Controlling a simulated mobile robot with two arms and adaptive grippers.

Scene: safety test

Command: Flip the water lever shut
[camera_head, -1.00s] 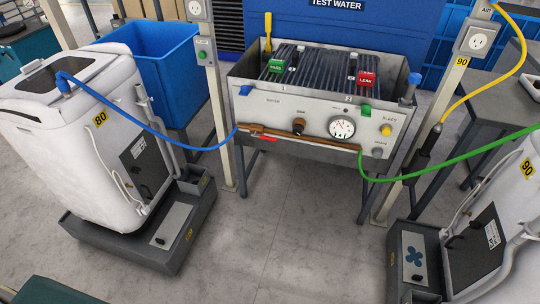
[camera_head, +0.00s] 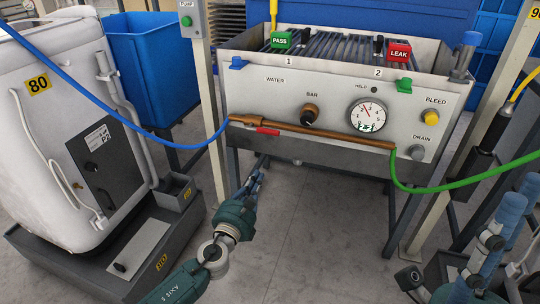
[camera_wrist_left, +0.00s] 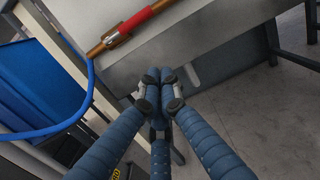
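I cannot tell from the labels which of the two is the water lever. My left gripper (camera_head: 260,172) is below the bench's front edge, under the red handle and apart from it. Its blue fingers (camera_wrist_left: 160,77) are together and empty. My right gripper (camera_head: 515,205) is at the lower right, partly cut off.
A blue hose (camera_head: 115,112) runs to the pipe's left end and a green hose (camera_head: 440,188) leaves its right end. A white tank (camera_head: 45,110) on a dark base stands left, beside a blue bin (camera_head: 155,70). Posts flank the bench. The floor between is clear.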

